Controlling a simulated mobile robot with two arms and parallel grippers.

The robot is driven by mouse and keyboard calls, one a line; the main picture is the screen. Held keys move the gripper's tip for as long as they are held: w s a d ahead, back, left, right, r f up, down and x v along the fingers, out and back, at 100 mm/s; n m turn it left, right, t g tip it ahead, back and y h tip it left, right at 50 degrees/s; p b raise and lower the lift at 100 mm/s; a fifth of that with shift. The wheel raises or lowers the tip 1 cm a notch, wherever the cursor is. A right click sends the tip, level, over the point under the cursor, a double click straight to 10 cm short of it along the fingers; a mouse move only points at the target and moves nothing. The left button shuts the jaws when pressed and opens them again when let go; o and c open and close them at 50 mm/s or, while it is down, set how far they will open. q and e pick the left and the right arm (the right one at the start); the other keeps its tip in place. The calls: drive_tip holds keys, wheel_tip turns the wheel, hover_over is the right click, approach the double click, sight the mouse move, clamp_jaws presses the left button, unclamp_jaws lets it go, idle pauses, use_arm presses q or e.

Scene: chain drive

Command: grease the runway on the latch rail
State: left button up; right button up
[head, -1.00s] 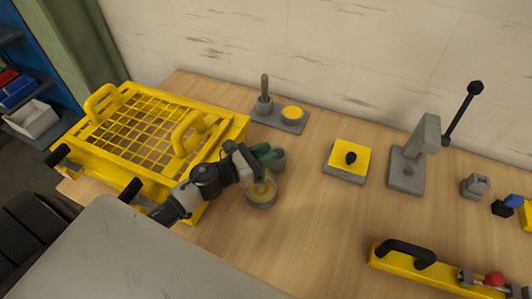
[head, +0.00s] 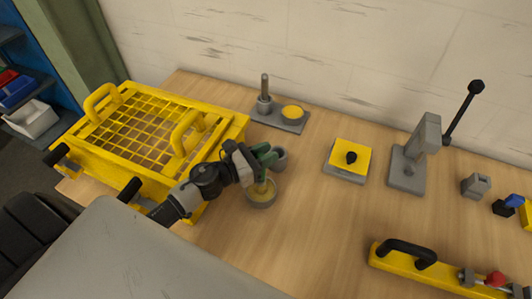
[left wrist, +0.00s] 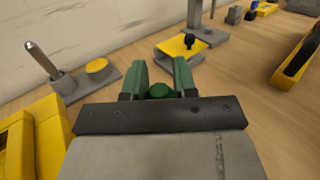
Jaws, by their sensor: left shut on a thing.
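My left gripper (head: 264,157) is shut on a brush (head: 261,186) with a green handle end (left wrist: 160,90), seen between the green fingers in the left wrist view. A yellow rail (head: 393,259) with a black handle and a red knob lies at the lower right, cut by the frame edge. It looks like the latch rail; I cannot make out a runway on it. My right gripper is out of view.
A yellow mesh guard (head: 222,126) is at the left. Behind are a grey plate (head: 289,126) with a pin and yellow disc, a yellow block (head: 350,158) and a lever press (head: 408,175). The middle table is clear.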

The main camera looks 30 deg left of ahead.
use_arm(q)
drive_tip(key=shift+f, duration=0.15)
idle(0.4)
wheel_tip(320, 180, up, 7)
drive_tip(key=p, duration=0.6)
idle(0.9)
drive_tip(key=s+d+n+t+y+b, duration=0.2)
drive_tip(key=s+n+y+b, duration=0.3)
drive_tip(key=s+y, duration=0.4)
drive_tip(key=shift+s+d+n+t+y+b, duration=0.3)
drive_tip(key=shift+s+n+t+y+b, duration=0.15)
drive_tip(key=shift+s+n, duration=0.3)
drive_tip(key=shift+w, duration=0.15)
